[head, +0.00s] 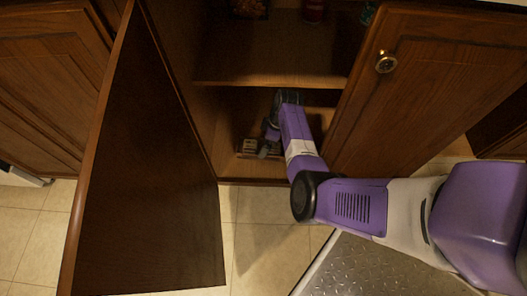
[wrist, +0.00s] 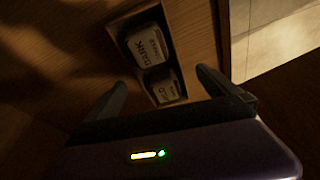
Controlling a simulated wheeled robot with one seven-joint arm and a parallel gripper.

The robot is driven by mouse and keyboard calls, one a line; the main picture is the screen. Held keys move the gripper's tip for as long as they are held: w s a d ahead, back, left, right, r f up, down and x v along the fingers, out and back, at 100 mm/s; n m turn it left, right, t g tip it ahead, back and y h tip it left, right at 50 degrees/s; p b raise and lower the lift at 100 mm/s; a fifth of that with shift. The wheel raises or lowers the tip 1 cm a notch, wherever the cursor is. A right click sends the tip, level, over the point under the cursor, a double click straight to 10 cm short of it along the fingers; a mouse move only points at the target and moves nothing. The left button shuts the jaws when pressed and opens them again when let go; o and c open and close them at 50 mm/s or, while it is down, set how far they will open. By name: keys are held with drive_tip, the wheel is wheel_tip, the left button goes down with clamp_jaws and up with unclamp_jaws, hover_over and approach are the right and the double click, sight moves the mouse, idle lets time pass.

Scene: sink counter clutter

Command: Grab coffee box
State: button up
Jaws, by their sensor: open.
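In the wrist view the upper box (wrist: 147,45) reads "DARK", and the lower box (wrist: 164,86) shows letters like "LD". Which one is the coffee box I cannot tell for sure. In the head view the boxes (head: 247,146) show small near the cabinet's front left. My gripper (wrist: 158,76) is open and empty, its two dark fingers spread on either side of the lower box's position in the picture. In the head view my gripper (head: 264,148) is just right of the boxes, partly in shadow.
The cabinet shelf (head: 275,69) is above my forearm. An open door (head: 145,190) stands on the left and another door (head: 430,80) on the right, leaving a narrow opening. Tiled floor (head: 265,235) lies in front.

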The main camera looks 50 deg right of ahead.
drive_tip(key=b+x, duration=0.3)
drive_tip(key=x, duration=0.2)
drive_tip(key=shift+w+d+b, duration=0.1)
drive_tip(key=shift+d+b, duration=0.05)
drive_tip(key=shift+b, duration=0.2)
drive_tip(key=c, duration=1.3)
drive_tip(key=shift+r, duration=0.2)
